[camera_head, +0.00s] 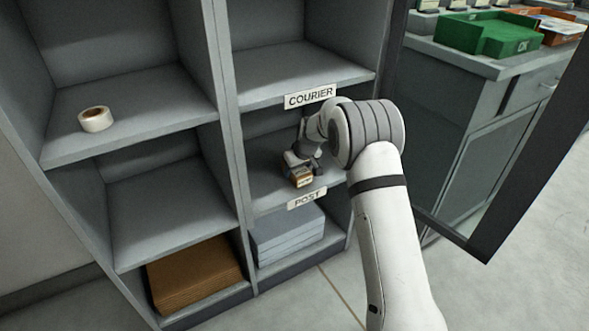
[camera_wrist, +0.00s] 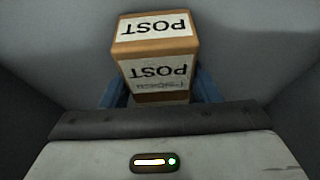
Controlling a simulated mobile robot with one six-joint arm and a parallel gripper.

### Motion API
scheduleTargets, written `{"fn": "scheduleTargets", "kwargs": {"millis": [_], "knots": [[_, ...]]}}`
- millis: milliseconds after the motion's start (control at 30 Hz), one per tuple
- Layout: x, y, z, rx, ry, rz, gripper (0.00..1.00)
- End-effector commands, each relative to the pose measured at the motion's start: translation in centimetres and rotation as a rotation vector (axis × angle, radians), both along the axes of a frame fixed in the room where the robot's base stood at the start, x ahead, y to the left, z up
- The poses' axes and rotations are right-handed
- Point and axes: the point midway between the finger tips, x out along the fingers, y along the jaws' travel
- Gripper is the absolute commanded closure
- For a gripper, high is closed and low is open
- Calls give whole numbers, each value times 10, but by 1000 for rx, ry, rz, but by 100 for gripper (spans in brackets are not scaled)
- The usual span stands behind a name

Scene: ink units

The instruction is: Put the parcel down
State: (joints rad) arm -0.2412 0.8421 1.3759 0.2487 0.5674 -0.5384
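The parcel (camera_head: 301,178) is a small brown box with white labels. In the wrist view the parcel (camera_wrist: 155,50) shows "POST" upside down on two faces. My gripper (camera_head: 300,166) reaches into the shelf compartment above the "POST" sign (camera_head: 307,198). In the wrist view, the blue fingers of my gripper (camera_wrist: 160,88) lie against both sides of the parcel, with no clear gap. The parcel is at or just above the shelf board (camera_head: 268,193), near its front edge; I cannot tell whether it touches. The fingertips are partly hidden behind the parcel.
The "COURIER" sign (camera_head: 310,96) marks the empty compartment above. Grey stacked boxes (camera_head: 287,236) fill the one below. A tape roll (camera_head: 95,119) and brown cardboard (camera_head: 195,275) lie in the left column. A dark-edged panel (camera_head: 490,240) stands right of my arm. The shelf around the parcel is clear.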

Motion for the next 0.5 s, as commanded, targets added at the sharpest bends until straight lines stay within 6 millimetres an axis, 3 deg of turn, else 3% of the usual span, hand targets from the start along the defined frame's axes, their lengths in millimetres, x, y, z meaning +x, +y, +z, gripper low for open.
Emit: {"fn": "scheduleTargets", "kwargs": {"millis": [233,500], "knots": [[0,0,1,0,0,0,24],[0,0,3,1,-1,0,24]]}}
